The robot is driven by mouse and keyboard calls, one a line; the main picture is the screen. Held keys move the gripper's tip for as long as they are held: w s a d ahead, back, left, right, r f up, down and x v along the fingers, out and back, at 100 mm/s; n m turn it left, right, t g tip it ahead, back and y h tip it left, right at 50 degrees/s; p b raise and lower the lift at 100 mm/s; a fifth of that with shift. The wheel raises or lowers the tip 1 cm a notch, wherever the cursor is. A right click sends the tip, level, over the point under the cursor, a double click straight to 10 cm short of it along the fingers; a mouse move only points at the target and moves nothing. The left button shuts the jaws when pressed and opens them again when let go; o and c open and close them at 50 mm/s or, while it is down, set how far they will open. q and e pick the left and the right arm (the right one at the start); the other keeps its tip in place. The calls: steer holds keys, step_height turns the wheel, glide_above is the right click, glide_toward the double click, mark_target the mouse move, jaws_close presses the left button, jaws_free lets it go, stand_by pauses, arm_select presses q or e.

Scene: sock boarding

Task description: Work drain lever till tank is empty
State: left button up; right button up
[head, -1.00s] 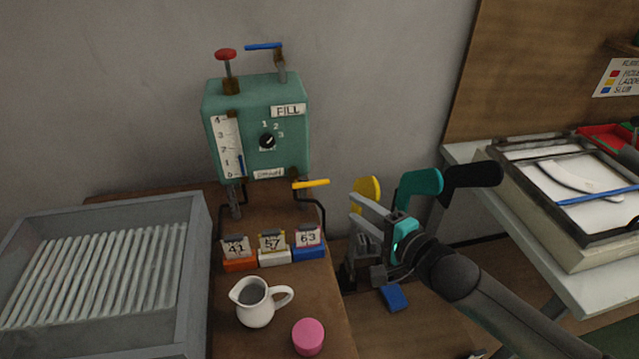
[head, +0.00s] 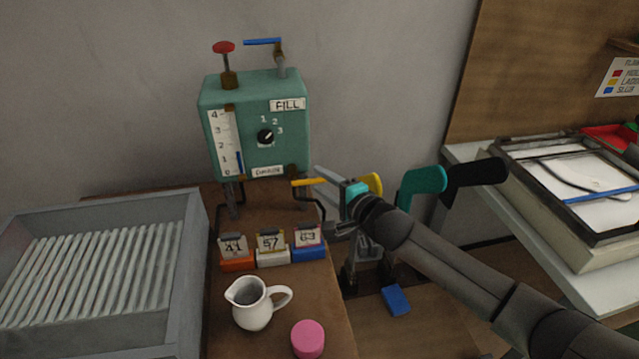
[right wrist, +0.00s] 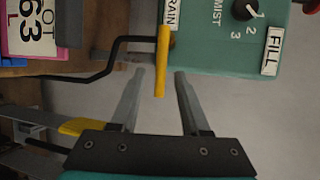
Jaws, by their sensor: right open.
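The yellow drain lever (head: 309,182) sticks out sideways at the tank's lower right, by a bent black pipe. In the right wrist view the lever (right wrist: 162,62) lies ahead of the jaws, between their lines. My right gripper (head: 322,197) is open and empty, its fingertips just right of the lever; it also shows in the right wrist view (right wrist: 158,75). My left gripper is not in view.
Below the tank stand number cards 41, 57 and 63 (head: 307,240) on coloured blocks. A white jug (head: 254,304) and a pink cylinder (head: 308,338) stand in front. A grey ribbed tray (head: 190,290) fills the left. Yellow, teal (head: 423,182) and black boards stand at right.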

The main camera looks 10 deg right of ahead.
steer(key=shift+x, duration=0.8)
steer(key=shift+c, duration=0.4)
jaws_close()
stand_by(0.6)
